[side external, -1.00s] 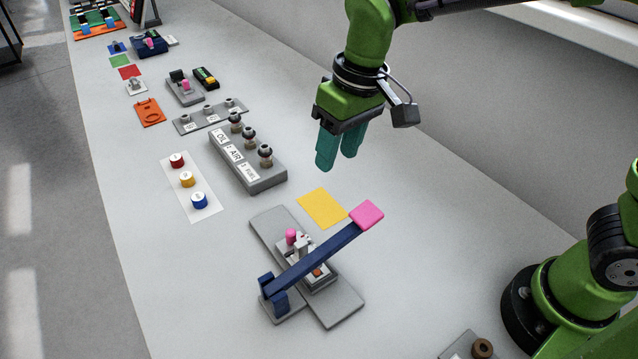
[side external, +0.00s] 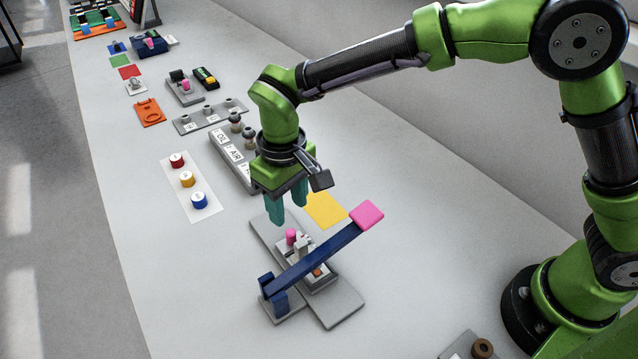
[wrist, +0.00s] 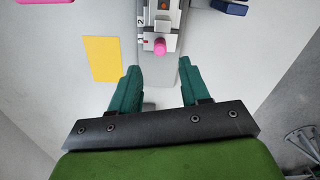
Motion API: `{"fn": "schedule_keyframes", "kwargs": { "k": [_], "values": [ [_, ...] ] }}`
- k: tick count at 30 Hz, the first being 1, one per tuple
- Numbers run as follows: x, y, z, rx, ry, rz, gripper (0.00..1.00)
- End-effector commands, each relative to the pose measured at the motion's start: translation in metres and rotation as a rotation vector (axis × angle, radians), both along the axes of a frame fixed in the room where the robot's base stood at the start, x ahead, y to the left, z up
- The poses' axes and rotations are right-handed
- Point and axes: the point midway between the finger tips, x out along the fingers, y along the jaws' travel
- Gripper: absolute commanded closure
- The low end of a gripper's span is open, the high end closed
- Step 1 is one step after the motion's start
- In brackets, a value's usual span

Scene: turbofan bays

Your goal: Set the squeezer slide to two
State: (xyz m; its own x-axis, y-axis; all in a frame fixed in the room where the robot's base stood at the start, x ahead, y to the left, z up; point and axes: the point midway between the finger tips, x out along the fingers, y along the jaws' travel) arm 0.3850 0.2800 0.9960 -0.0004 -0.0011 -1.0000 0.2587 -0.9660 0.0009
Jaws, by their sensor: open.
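The squeezer is a grey cross-shaped base (side external: 344,304) with a long blue lever (side external: 318,258) raised at a slant and ending in a pink pad (side external: 367,214). Its slide is a small block with a pink knob (side external: 291,236) on the grey track. In the wrist view the pink knob (wrist: 160,46) lies ahead of and between the fingertips, with a label reading 2 beside the track. My gripper (side external: 288,212) is open and empty, pointing down, above and behind the knob. It also shows in the wrist view (wrist: 160,78), its teal fingers apart and not touching the knob.
A yellow square (side external: 326,210) lies flat beside the squeezer. A grey block with labels and knobs (side external: 226,150) stands behind my gripper. Red, yellow and blue round pieces (side external: 187,179) sit on a white sheet to the left. The raised lever is close in front of my gripper.

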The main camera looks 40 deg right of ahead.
Motion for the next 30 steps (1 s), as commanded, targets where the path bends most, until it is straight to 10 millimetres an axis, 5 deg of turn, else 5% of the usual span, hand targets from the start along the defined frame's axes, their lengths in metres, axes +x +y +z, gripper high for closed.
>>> {"fn": "schedule_keyframes", "kwargs": {
  "k": [9, 23, 30],
  "values": [
    [0.0, 0.0, -0.057, -0.001, 0.002, 0.0, 0.54],
    [0.0, 0.0, -0.07, 0.001, 0.0, 0.0, 0.54],
    [0.0, 0.0, -0.069, 0.001, -0.001, 0.0, 0.89]
  ]
}}
